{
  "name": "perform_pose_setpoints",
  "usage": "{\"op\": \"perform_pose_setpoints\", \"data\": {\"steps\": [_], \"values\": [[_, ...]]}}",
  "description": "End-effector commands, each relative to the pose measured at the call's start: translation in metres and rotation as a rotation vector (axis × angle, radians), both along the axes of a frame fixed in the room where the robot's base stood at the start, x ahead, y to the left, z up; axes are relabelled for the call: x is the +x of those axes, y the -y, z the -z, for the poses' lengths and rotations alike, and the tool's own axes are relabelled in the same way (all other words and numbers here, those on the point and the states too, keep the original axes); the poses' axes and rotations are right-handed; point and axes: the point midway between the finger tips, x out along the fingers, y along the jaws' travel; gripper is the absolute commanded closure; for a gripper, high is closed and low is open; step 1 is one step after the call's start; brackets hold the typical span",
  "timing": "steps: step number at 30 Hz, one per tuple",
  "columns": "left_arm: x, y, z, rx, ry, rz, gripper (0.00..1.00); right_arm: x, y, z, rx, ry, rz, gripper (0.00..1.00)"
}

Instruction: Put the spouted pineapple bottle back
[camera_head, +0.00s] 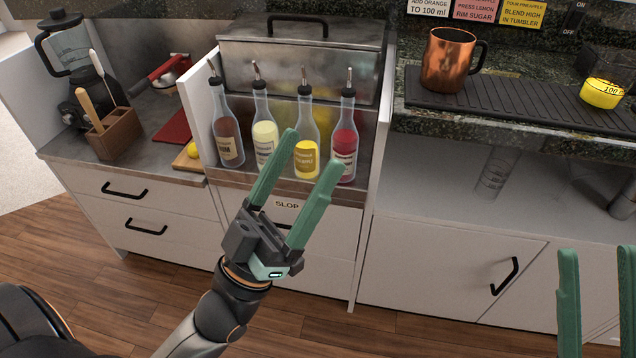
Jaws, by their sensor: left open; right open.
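The spouted pineapple bottle (307,160), with yellow contents and a yellow label, stands upright third from left in a row of spouted bottles on the steel ledge (240,178). My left gripper (309,150) is open and empty in front of the row. Its green fingers appear on either side of the pineapple bottle's lower part, but I cannot tell how far the tips are from it. My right gripper (597,252) is open at the bottom right, in front of the white cabinet, with only its fingers showing.
A brown bottle (227,140), a pale yellow bottle (264,135) and a red bottle (345,140) share the ledge. A steel box (300,60) stands behind. A copper mug (447,62) stands on the black mat (520,100) at right. A utensil holder (118,135) is left.

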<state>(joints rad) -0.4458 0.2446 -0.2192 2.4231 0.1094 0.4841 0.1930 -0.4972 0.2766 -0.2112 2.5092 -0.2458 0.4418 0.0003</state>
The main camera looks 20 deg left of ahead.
Motion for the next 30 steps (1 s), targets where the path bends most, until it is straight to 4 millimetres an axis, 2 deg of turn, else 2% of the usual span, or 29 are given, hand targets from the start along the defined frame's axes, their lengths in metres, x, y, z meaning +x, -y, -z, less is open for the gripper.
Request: {"op": "perform_pose_setpoints", "data": {"steps": [3, 9, 30], "values": [[-0.016, 0.018, -0.004, 0.247, 0.084, -0.139, 0.14, 0.000, 0.000, 0.000, 0.000, 0.000, 0.000, 0.58], [-0.026, 0.031, -0.005, 0.434, 0.160, -0.252, 0.14, 0.000, 0.000, 0.001, 0.000, -0.004, -0.001, 0.58], [-0.026, 0.031, -0.005, 0.445, 0.165, -0.259, 0.14, -0.001, 0.000, 0.003, 0.000, -0.009, -0.001, 0.58]]}}
